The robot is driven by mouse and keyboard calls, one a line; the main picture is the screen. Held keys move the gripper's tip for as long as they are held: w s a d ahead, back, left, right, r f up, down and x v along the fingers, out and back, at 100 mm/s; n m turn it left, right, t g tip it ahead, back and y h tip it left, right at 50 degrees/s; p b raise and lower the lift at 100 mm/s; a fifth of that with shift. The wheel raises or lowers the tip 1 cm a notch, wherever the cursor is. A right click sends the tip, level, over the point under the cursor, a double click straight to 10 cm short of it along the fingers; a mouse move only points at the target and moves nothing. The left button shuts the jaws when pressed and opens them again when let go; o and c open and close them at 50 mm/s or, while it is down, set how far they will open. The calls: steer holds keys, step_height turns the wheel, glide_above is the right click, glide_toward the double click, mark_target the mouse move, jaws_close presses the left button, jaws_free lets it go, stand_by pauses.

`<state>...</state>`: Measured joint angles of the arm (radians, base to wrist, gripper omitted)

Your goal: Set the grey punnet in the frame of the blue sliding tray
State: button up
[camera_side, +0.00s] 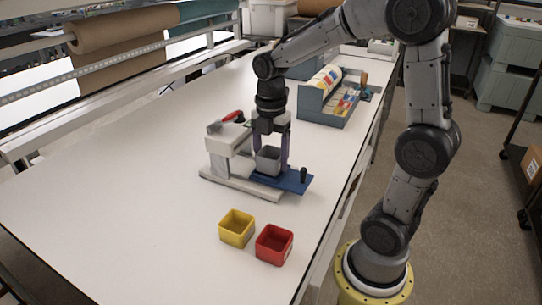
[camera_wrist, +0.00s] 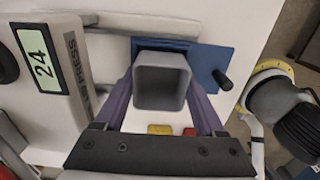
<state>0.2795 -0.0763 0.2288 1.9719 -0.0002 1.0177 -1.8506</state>
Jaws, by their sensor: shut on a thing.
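The grey punnet (camera_side: 268,160) is an open square cup, upright between the fingers of my gripper (camera_side: 270,158). In the wrist view the punnet (camera_wrist: 162,82) shows its empty inside, with my gripper's fingers (camera_wrist: 163,100) on both sides of it. My gripper is shut on it. The blue sliding tray (camera_side: 293,181) with its dark knob lies under and beside the punnet, and it also shows in the wrist view (camera_wrist: 208,62). The punnet hides the tray's frame, so I cannot tell whether the punnet is seated in it or just above.
A white-grey press (camera_side: 228,143), with a display in the wrist view (camera_wrist: 40,58), stands left of the tray. A yellow punnet (camera_side: 237,228) and a red punnet (camera_side: 274,244) stand in front. A grey rack (camera_side: 322,104) stands behind. The table's left side is clear.

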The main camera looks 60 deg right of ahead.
steer(key=shift+s+f, duration=0.1)
steer(key=shift+f, duration=0.7)
stand_by(1.0)
steer(key=o, duration=1.3)
steer(key=shift+r, duration=4.3)
